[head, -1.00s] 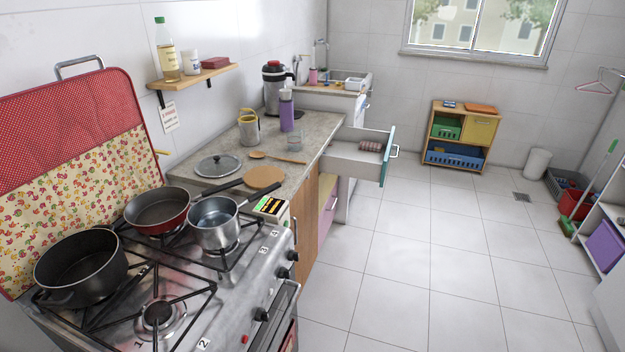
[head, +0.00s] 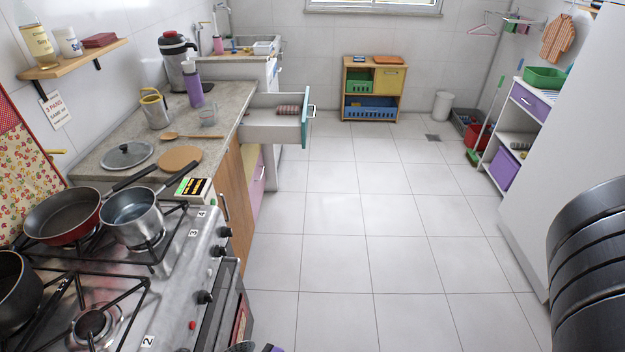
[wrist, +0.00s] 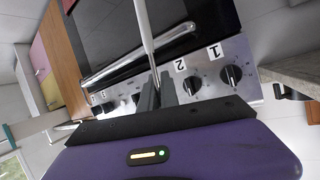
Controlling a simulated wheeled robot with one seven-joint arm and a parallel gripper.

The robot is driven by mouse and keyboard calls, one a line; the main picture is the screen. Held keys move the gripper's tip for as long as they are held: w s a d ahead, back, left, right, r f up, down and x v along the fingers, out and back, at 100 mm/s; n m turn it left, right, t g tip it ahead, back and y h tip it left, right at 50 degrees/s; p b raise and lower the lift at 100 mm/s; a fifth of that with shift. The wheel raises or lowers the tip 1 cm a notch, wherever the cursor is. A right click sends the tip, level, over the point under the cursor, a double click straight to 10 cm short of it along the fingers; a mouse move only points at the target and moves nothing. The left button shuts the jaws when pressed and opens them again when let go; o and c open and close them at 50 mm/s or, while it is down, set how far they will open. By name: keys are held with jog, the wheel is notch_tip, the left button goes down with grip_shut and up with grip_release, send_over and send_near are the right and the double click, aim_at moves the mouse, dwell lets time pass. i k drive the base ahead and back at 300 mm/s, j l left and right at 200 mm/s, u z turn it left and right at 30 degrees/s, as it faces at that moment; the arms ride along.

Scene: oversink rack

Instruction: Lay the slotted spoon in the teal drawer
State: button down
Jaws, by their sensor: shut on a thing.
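The teal drawer (head: 304,127) is pulled open at the far end of the counter; its front is teal and its inside pale. A rolled reddish cloth-like thing (head: 288,110) lies in it. A small part of my purple gripper and a grey rounded thing, perhaps the spoon's head, show at the bottom edge of the head view. The gripper is in front of the stove, well short of the drawer.
The stove (head: 185,275) with pans stands at the left, its knobs (wrist: 231,76) close to my gripper. The counter (head: 217,122) holds a wooden spoon (head: 190,136), a lid and a mug. The tiled floor (head: 335,215) is clear up to the low shelf (head: 373,88).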

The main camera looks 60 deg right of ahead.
aim_at(275, 122)
jog(key=i+l+u, duration=0.15)
jog(key=l, duration=0.95)
jog(key=l+u, duration=0.15)
jog(key=l, duration=0.95)
jog(key=k+l+u, duration=0.15)
jog(key=l, duration=1)
jog(key=l+u, duration=0.15)
jog(key=l, duration=0.95)
